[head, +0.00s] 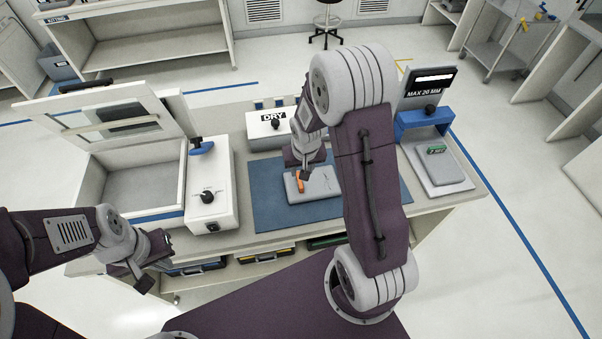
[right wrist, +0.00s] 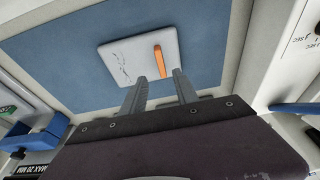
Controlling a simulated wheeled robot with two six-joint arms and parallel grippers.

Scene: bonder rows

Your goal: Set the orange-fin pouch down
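The pouch (head: 322,184) is a flat pale grey packet with an orange fin (head: 299,182). It lies on the blue mat (head: 265,207) on the bench. In the right wrist view the pouch (right wrist: 120,62) lies flat, with the fin (right wrist: 158,58) standing out as an orange strip. My right gripper (right wrist: 161,76) is open; its two fingers are apart, with the near end of the fin showing between the tips. I cannot tell the exact gap to the fin. My left gripper (head: 145,281) hangs in front of the bench at the left, away from the pouch; its opening is unclear.
An open-lidded chamber (head: 140,190) stands left of the mat. A white DRY box (head: 262,138) is behind it. A grey-and-blue device marked MAX 20 MM (head: 430,120) stands at the right. Bare blue mat surrounds the pouch.

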